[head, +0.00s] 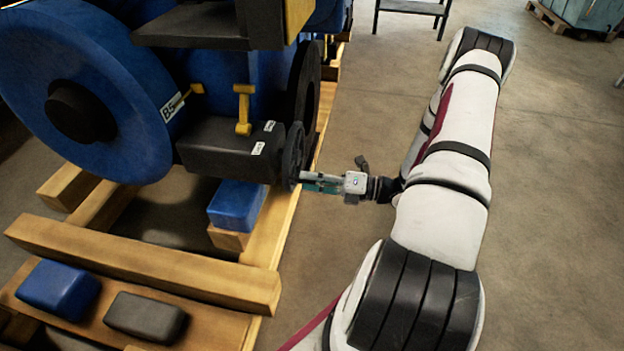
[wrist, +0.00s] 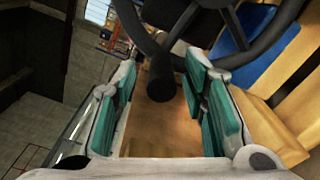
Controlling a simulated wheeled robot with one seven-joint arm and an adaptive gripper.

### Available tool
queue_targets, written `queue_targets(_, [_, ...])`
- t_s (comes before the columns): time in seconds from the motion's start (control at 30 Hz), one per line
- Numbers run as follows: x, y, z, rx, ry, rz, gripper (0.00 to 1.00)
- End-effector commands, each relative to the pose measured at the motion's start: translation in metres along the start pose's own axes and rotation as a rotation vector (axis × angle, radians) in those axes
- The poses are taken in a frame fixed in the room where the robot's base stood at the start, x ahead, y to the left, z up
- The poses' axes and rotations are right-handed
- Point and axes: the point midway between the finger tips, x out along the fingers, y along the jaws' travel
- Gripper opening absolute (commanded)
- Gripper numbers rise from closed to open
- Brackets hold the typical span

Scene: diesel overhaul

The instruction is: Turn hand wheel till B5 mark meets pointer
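The blue flywheel disc (head: 60,70) is at the left in the head view. Its white B5 mark (head: 172,106) is on the rim, close beside a small yellow pointer (head: 196,88); I cannot tell whether they line up exactly. The dark hand wheel (head: 293,156) is on the right end of the grey housing (head: 225,150). It also shows at the top of the wrist view (wrist: 245,50). My gripper (head: 312,182) is at the hand wheel. In the wrist view my gripper (wrist: 160,95) is open, with the wheel's dark handle knob (wrist: 162,82) between its teal pads, with gaps visible on both sides.
A yellow T-shaped piece (head: 243,108) stands on the housing. A wooden frame (head: 150,262) carries the engine, with blue (head: 58,288) and grey (head: 145,316) blocks at the front. The floor at right (head: 550,200) is clear. A pallet (head: 570,22) stands at the far right.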

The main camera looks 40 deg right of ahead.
Motion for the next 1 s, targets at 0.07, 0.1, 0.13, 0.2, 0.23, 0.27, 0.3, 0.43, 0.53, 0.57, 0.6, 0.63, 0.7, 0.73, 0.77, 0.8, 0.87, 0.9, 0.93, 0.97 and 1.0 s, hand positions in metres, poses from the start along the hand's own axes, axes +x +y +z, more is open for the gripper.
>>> queue_targets(0.07, [-0.003,-0.001,0.000,0.000,-0.001,-0.001,0.40])
queue_targets(0.1, [-0.006,-0.001,0.000,0.000,-0.001,-0.002,0.40])
queue_targets(0.13, [-0.009,-0.001,0.001,-0.001,-0.002,-0.003,0.40])
queue_targets(0.2, [-0.020,-0.001,0.001,-0.001,-0.003,-0.004,0.40])
queue_targets(0.23, [-0.025,-0.001,0.001,-0.001,-0.003,-0.003,0.40])
queue_targets(0.27, [-0.030,-0.001,0.001,0.000,-0.003,-0.004,0.40])
queue_targets(0.3, [-0.038,-0.001,0.001,0.000,-0.003,-0.004,0.40])
queue_targets(0.43, [-0.066,-0.001,0.001,-0.001,-0.003,-0.004,0.40])
queue_targets(0.53, [-0.085,-0.001,0.001,-0.001,-0.003,-0.003,0.40])
queue_targets(0.57, [-0.090,-0.001,0.000,0.000,-0.002,-0.003,0.40])
queue_targets(0.6, [-0.097,-0.001,0.000,-0.001,-0.002,-0.002,0.40])
queue_targets(0.63, [-0.101,-0.001,0.001,-0.001,-0.002,-0.002,0.40])
queue_targets(0.7, [-0.108,-0.001,0.000,-0.001,-0.001,-0.001,0.40])
queue_targets(0.73, [-0.111,0.000,0.000,-0.001,-0.001,0.000,0.40])
queue_targets(0.77, [-0.114,0.000,0.000,-0.001,-0.001,0.000,0.40])
queue_targets(0.8, [-0.117,0.000,0.000,-0.001,-0.001,0.000,0.40])
queue_targets(0.87, [-0.119,0.000,0.000,-0.001,-0.001,0.000,0.40])
queue_targets(0.9, [-0.120,0.000,0.000,0.000,0.000,0.000,0.40])
queue_targets(0.93, [-0.120,0.000,0.000,0.000,0.000,0.000,0.40])
queue_targets(0.97, [-0.120,0.000,0.000,0.000,0.000,0.000,0.40])
queue_targets(1.0, [-0.120,0.000,0.000,0.000,0.000,0.000,0.40])
